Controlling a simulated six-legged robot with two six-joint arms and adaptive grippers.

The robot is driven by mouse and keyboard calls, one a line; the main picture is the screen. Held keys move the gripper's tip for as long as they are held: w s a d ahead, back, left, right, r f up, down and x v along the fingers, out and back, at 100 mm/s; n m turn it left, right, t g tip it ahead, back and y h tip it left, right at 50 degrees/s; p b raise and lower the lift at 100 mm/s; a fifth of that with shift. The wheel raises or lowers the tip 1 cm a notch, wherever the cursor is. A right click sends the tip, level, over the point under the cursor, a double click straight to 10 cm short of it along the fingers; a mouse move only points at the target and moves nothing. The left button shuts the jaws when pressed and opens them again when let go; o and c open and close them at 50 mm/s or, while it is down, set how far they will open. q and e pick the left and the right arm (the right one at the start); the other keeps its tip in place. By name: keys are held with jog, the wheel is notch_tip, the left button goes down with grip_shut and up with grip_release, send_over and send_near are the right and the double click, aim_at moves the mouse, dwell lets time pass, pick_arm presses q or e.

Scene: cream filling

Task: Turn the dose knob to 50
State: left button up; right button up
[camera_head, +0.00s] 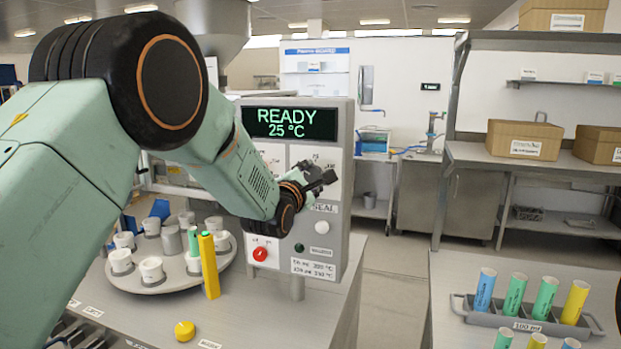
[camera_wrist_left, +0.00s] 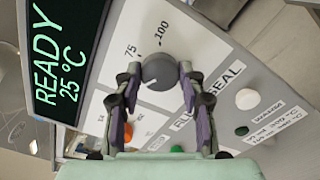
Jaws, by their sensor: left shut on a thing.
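The dose knob (camera_wrist_left: 160,70) is a dark grey round knob on the machine's pale front panel. My left gripper (camera_wrist_left: 161,76) has a finger on each side of it and is shut on it. The labels 75 and 100 are readable beside the knob in the left wrist view; a small white mark on the knob points towards the lower left there. Other scale marks are hidden or too small to read. In the head view my left gripper (camera_head: 322,182) is at the panel and hides the knob. My right gripper is not in view.
The machine's display (camera_head: 290,123) reads READY 25 °C. A white button (camera_head: 322,228), a dark green button (camera_head: 299,248) and a red knob (camera_head: 260,254) sit below. A turntable (camera_head: 185,278) with several cups and a yellow tube (camera_head: 209,265) stand left; a tube rack (camera_head: 528,325) is right.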

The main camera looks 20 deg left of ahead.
pick_arm(q)
jog(key=o, duration=1.1)
jog(key=shift+w, duration=0.1)
jog(key=shift+o, duration=0.2)
jog(key=s, duration=1.2)
jog(key=shift+a, duration=0.25)
jog(key=shift+s, duration=0.1)
